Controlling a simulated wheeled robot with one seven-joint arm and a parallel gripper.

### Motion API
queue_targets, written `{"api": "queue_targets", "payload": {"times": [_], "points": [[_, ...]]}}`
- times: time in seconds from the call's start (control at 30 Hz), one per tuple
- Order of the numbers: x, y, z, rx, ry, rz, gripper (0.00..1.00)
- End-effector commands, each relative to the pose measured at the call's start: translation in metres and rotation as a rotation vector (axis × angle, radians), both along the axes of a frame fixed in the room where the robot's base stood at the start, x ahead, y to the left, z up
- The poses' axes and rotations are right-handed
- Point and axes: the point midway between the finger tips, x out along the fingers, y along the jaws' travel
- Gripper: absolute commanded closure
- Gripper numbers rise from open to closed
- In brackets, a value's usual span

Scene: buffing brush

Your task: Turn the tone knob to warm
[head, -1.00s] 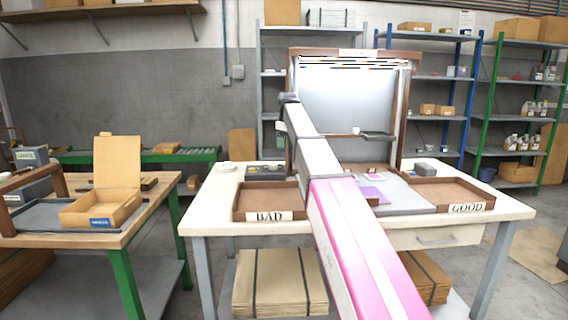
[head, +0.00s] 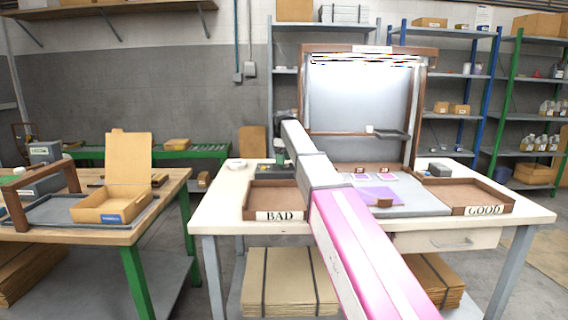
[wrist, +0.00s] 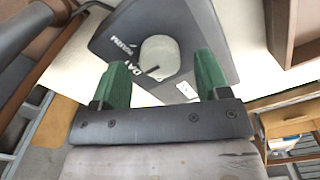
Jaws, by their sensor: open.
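The tone knob (wrist: 160,58) is a pale round dial on a dark control box (wrist: 190,25) in the wrist view. White lettering beside it includes WARM, seen at an angle. A short dark mark shows on the knob's lower left edge in the picture. My gripper (wrist: 163,62) is open, with a green finger on each side of the knob and a visible gap to both. In the head view my gripper (head: 280,158) is over the dark control box (head: 264,172) at the table's back left, and my arm hides part of it.
The BAD tray (head: 279,215) lies in front of the control box, and the GOOD tray (head: 486,210) at the right. A framed light panel (head: 355,95) stands behind. Purple sheets (head: 377,195) lie mid-table. A side table (head: 150,215) holds an open carton (head: 110,205).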

Motion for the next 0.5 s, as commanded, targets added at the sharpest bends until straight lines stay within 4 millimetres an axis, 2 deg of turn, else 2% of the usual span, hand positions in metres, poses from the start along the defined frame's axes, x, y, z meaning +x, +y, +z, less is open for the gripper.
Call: {"api": "queue_targets", "payload": {"times": [0.2, 0.5], "points": [[0.000, 0.000, -0.016, 0.000, 0.000, 0.000, 0.31], [0.000, 0.000, -0.017, 0.000, -0.001, 0.000, 0.31]]}}
